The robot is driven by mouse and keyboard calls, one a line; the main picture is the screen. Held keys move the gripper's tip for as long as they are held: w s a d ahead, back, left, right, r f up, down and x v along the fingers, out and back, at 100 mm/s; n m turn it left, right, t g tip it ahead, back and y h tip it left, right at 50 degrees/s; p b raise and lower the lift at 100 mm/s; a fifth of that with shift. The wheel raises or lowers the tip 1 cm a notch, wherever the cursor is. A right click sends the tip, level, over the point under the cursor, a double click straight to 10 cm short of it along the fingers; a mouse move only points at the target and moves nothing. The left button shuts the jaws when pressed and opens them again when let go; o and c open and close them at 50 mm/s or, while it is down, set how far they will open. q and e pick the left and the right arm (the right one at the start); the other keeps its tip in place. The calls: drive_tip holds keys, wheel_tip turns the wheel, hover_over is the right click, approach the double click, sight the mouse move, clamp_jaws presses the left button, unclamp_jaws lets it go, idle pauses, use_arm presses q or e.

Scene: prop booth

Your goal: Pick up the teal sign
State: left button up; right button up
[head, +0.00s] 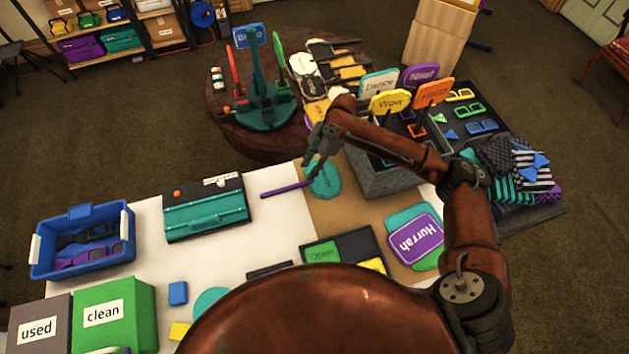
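A teal sign (326,181) with a purple handle (286,189) lies on the brown mat near the table's far edge, its handle pointing left over the white part. My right gripper (313,163) reaches down from above, close to where the sign and handle meet. It partly hides the sign, and whether it touches it is unclear. Its fingers are small and dark, so their opening is unclear. Another teal sign (399,218) lies partly under the purple Hurrah sign (415,237). A teal rounded piece (209,302) lies at the front. My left gripper is out of view.
A sign rack (380,181) stands right of the gripper, under my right forearm. A round table (228,134) with a teal stand (266,114) is behind. A teal-and-black case (206,212), blue bin (118,262) and green clean box (127,312) stand left.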

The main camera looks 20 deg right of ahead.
sight(301, 183)
drive_tip(key=b+x, duration=0.1)
drive_tip(key=x, duration=0.5)
drive_tip(key=shift+s+a+f, duration=0.2)
drive_tip(key=shift+a+f, duration=0.05)
drive_tip(key=shift+f, duration=0.1)
drive_tip(key=shift+c, duration=0.3)
clamp_jaws()
